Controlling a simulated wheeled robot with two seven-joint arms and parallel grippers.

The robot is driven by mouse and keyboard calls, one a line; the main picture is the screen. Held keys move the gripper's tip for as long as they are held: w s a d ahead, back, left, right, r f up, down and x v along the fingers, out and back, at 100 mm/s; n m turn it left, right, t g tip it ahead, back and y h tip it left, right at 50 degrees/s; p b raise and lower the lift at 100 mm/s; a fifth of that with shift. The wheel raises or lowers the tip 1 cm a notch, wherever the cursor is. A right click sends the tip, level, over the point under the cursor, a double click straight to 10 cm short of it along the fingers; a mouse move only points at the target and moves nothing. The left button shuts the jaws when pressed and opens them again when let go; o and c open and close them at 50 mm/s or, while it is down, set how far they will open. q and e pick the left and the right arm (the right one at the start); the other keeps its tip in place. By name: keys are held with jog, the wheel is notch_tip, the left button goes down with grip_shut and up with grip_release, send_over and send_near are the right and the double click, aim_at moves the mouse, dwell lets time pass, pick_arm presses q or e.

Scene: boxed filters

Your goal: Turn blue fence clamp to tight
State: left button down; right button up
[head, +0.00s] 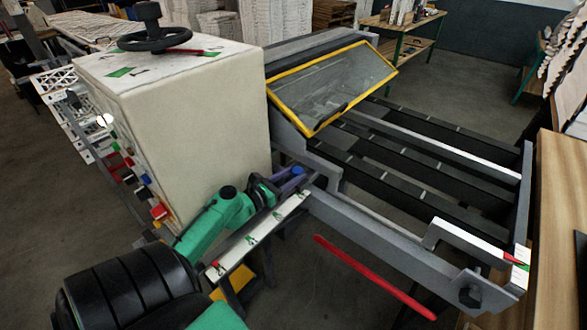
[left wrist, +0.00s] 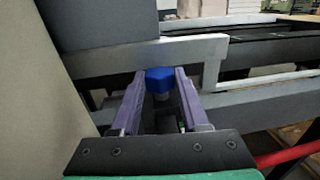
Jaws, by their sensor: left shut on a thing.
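The blue fence clamp (left wrist: 160,76) is a small blue block-shaped knob at the side of the grey machine frame. My left gripper (head: 293,178) reaches it from the left in the head view, its purple fingers close around it. In the left wrist view the fingers of my left gripper (left wrist: 160,88) lie on either side of the blue knob, shut on it. In the head view the clamp is mostly hidden by the fingers. My right gripper is not in view.
A big cream machine housing (head: 185,110) with a black handwheel (head: 155,38) stands beside my left arm. A yellow-framed clear guard (head: 330,85) is behind the gripper. A red bar (head: 375,277) sticks out at the front. A wooden surface (head: 557,230) stands at right.

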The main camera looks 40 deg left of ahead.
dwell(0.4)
pick_arm(q)
jog(key=c, duration=0.7)
grip_release()
jog(key=s+b, duration=0.1)
jog(key=s, duration=0.3)
jog(key=s+a+b, duration=0.1)
jog(key=s, duration=0.4)
jog(key=s+b, duration=0.1)
jog(key=s, duration=0.4)
jog(key=shift+s+a, duration=0.25)
jog(key=shift+a, duration=0.15)
jog(key=shift+o, duration=0.4)
